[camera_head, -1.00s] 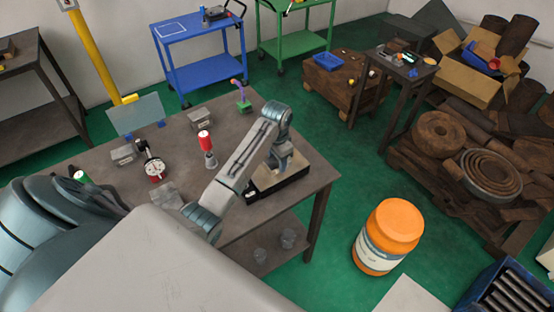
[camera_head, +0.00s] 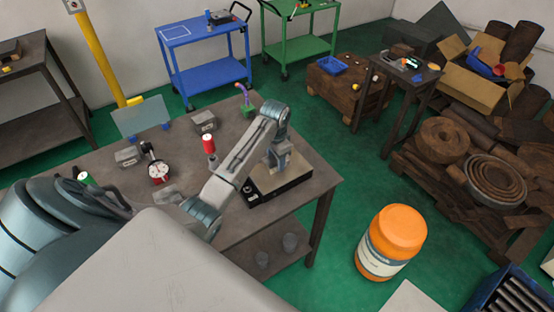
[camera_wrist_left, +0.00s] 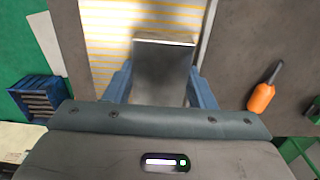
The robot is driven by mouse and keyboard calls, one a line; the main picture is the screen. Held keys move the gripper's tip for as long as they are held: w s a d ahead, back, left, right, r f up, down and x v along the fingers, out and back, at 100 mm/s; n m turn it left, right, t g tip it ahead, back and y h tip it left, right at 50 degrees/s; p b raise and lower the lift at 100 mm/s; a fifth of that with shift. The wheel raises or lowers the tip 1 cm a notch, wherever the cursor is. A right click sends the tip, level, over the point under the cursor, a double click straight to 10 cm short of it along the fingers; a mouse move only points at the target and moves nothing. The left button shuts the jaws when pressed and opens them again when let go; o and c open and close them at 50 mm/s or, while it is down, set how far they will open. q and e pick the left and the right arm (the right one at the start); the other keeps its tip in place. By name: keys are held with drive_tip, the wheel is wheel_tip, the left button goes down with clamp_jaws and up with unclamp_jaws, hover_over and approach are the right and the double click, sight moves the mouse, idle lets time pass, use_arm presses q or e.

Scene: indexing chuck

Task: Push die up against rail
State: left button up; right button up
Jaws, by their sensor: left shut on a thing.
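The die, a grey metal block (camera_wrist_left: 163,70), stands between the blue fingers of my left gripper (camera_wrist_left: 163,92) in the left wrist view. The fingers are shut on its sides. Below it is a plate with yellow stripes (camera_wrist_left: 105,45). A pale strip (camera_wrist_left: 208,30), perhaps the rail, runs along the plate's right edge, apart from the block. In the head view, my left gripper (camera_head: 278,162) is low over the far part of the black-sided plate unit (camera_head: 282,192). The die is hard to make out there. My right gripper is not in view.
The unit sits near the right end of the grey bench (camera_head: 237,222). A red-topped cylinder (camera_head: 208,145), a round red-rimmed dial (camera_head: 160,172) and grey blocks (camera_head: 204,121) stand to its left. A purple-and-green thing (camera_head: 246,103) is at the back edge.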

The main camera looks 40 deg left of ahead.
use_arm(q)
drive_tip(key=shift+w+a+r, duration=0.1)
drive_tip(key=shift+a, duration=0.1)
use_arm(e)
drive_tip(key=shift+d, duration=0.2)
use_arm(q)
drive_tip(key=shift+r, duration=0.1)
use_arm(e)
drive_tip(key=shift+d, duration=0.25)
use_arm(q)
drive_tip(key=shift+a, duration=0.1)
